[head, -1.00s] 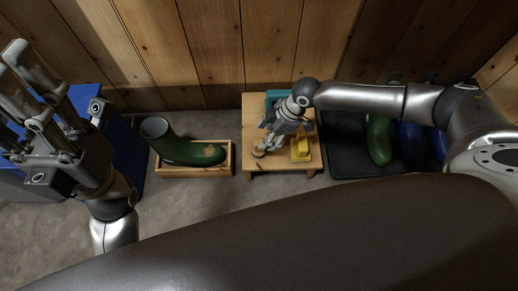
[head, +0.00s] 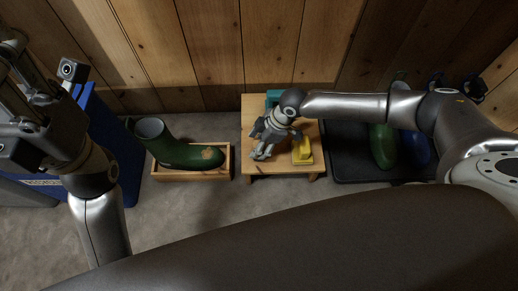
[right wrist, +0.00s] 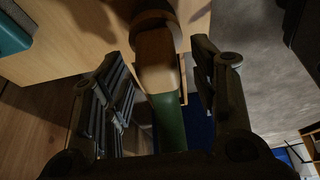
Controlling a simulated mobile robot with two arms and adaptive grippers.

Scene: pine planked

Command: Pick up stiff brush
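My right gripper (head: 262,152) is low over the left part of the small wooden table (head: 285,168). In the right wrist view its fingers (right wrist: 168,95) are apart. A light wooden piece with a rounded end (right wrist: 157,62), which looks like part of the stiff brush, shows between them with gaps on both sides. A yellow object (head: 302,151) is on the table just right of the gripper. My left gripper (head: 35,95) is at the left edge, partly cut off, away from the table.
A teal box (head: 273,97) is at the table's back. A dark mat (head: 350,160) with green and blue boots is to the right. A blue box (head: 105,140) stands at left.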

